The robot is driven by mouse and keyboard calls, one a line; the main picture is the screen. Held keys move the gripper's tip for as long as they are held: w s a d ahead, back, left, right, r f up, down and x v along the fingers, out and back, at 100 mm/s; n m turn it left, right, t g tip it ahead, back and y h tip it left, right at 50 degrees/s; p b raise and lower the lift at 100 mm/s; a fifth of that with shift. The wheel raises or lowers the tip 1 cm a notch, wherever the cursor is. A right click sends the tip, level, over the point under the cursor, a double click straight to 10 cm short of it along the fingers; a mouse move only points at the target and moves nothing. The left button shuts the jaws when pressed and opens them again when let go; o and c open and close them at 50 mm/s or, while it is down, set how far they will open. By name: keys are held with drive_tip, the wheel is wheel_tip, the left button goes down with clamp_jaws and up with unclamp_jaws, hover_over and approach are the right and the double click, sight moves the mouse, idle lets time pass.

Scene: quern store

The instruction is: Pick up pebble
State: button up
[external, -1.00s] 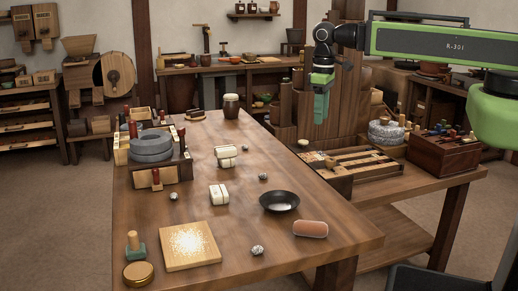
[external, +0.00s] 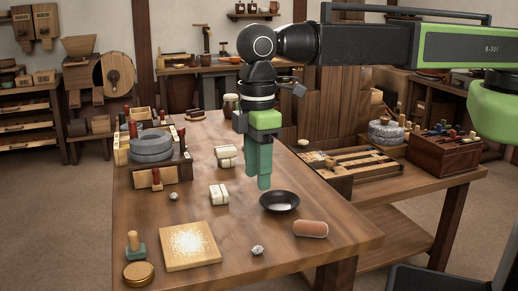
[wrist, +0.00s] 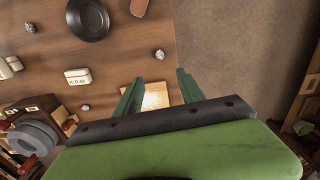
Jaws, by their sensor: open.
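Small grey, crinkled pebbles lie apart on the wooden table. One pebble (external: 257,250) is near the front edge, between the square board and the pinkish block; in the wrist view this pebble (wrist: 160,54) shows just past the fingertips, in line with the gap between them. Another pebble (external: 174,196) lies left, near the stone quern; it also shows in the wrist view (wrist: 85,108). A third pebble (wrist: 30,27) is left of the bowl in the wrist view and hidden behind my gripper outside. My gripper (external: 264,186) is open, empty, pointing down above the table.
A dark bowl (external: 280,208) and pinkish block (external: 310,229) are at right. White tied packets (external: 219,194) stand mid-table. A pale speckled board (external: 190,246), brass tin (external: 138,274) and green stamp (external: 135,245) sit front left. The stone quern (external: 151,146) is behind them.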

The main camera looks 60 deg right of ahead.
drive_tip(key=b, duration=1.3)
hover_over(256, 247)
wheel_tip(256, 247, down, 12)
drive_tip(key=shift+s+d+f, duration=0.1)
drive_tip(key=shift+f, duration=0.15)
wheel_tip(256, 247, down, 5)
drive_tip(key=b, duration=0.4)
drive_tip(key=shift+f+b, duration=0.15)
drive_tip(key=shift+b, duration=0.25)
drive_tip(key=shift+r, duration=0.2)
drive_tip(key=shift+c, duration=0.5)
clamp_jaws()
